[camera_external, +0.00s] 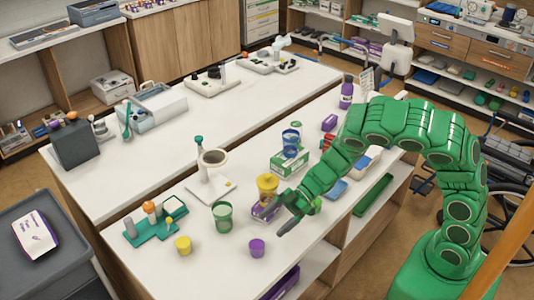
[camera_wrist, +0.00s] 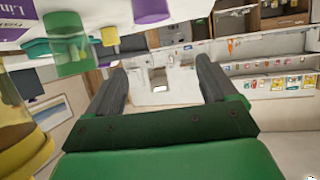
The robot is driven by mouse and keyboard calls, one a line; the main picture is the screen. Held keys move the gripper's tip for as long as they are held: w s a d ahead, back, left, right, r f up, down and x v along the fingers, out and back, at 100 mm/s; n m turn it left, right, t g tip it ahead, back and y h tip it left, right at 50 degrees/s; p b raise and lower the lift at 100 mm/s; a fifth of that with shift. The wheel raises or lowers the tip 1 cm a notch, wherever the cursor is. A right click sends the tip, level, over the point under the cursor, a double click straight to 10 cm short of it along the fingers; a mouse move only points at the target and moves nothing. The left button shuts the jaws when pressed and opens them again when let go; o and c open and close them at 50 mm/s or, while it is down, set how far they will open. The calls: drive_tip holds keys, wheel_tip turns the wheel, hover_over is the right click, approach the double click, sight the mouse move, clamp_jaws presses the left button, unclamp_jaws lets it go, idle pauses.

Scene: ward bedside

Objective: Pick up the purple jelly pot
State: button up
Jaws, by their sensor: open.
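The purple jelly pot (camera_external: 257,248) stands upright near the front edge of the white bench in the external view. In the wrist view, a purple pot (camera_wrist: 150,10) shows at the top, cut by the frame edge, and the scene looks upside down. My gripper (camera_external: 284,229) is above the bench, to the right of the pot and apart from it. In the wrist view my gripper (camera_wrist: 162,75) has its two dark fingers spread with nothing between them.
A green cup (camera_external: 222,215) and a yellow pot (camera_external: 183,245) stand left of the purple pot. A yellow container (camera_external: 267,187) and a purple-and-white box (camera_external: 262,211) are behind it. A green rack (camera_external: 152,231) sits further left. Bare bench surrounds the purple pot.

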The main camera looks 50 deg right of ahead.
sight(255, 244)
wheel_tip(255, 244, down, 4)
drive_tip(key=shift+a+f, duration=0.1)
drive_tip(key=shift+f, duration=0.15)
drive_tip(key=shift+x, duration=1.05)
drive_tip(key=shift+w+r+x, duration=0.1)
drive_tip(key=shift+r+x, duration=0.05)
drive_tip(key=shift+x, duration=0.75)
drive_tip(key=shift+w+r+x, duration=0.1)
drive_tip(key=shift+r+x, duration=0.05)
drive_tip(key=shift+x, duration=0.8)
drive_tip(key=shift+r+x, duration=0.15)
drive_tip(key=shift+x, duration=0.75)
drive_tip(key=shift+a, duration=0.1)
drive_tip(key=c, duration=1.1)
drive_tip(key=shift+o, duration=0.2)
